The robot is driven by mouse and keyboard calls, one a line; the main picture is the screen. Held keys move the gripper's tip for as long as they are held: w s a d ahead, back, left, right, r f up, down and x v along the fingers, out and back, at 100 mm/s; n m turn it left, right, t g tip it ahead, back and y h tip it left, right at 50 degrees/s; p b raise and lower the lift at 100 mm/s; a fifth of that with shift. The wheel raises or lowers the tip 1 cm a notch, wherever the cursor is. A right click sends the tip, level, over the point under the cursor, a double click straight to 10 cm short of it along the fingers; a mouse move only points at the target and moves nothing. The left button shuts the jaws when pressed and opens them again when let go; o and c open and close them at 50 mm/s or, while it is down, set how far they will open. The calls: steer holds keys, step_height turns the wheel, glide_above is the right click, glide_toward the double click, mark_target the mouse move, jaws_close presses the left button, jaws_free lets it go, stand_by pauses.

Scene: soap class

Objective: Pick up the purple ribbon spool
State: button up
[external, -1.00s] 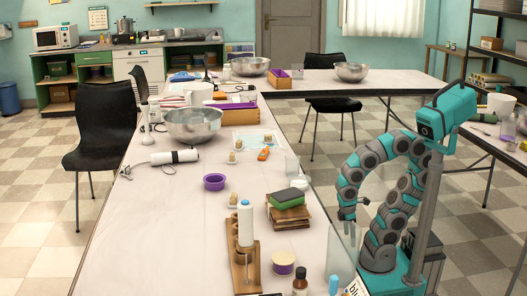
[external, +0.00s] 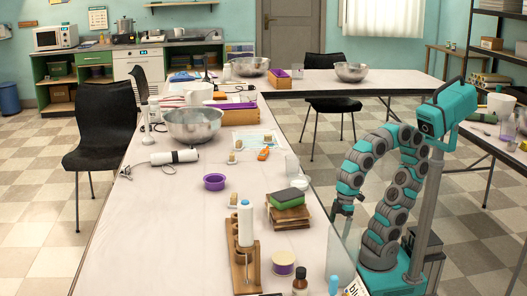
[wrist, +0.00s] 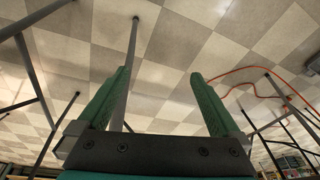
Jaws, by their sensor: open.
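A spool with a cream top and a purple side (external: 283,263) stands upright near the front right edge of the long table (external: 165,235). It looks like the ribbon spool. A round, open purple piece (external: 214,181) lies farther back on the same table. My gripper (external: 345,208) hangs beside the table's right edge, apart from the spool and farther back than it. In the wrist view my gripper (wrist: 160,75) has its green fingers spread with nothing between them. The wrist view shows tiled floor and table legs; the spool is not in it.
A wooden stand with a white bottle (external: 245,230) is left of the spool. Stacked boards with a green block (external: 287,205) stand behind it. Brown (external: 300,285) and blue (external: 333,285) bottles stand in front. The table's left side is largely clear.

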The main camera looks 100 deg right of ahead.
steer(key=w+a+r+n+t+y+p, duration=0.3)
steer(key=a+r+y, duration=0.4)
steer(key=a+r, duration=1.15)
steer(key=w+a+r+n+t+h+p, duration=0.3)
steer(key=w+r+n+t, duration=0.7)
steer(key=w+r+n, duration=1.25)
steer(key=n+g+h+p, duration=0.1)
steer(key=n+g+p, duration=0.1)
steer(key=n, duration=0.9)
glide_above(283, 258)
steer(key=shift+m, duration=0.25)
step_height(283, 258, down, 14)
steer(key=shift+s+f, duration=0.1)
steer(key=shift+s, duration=0.05)
steer(key=shift+f, duration=0.3)
step_height(283, 258, down, 6)
steer(key=shift+f, duration=0.1)
steer(key=shift+w+f, duration=0.2)
steer(key=shift+f, duration=0.1)
steer(key=shift+x, duration=1.25)
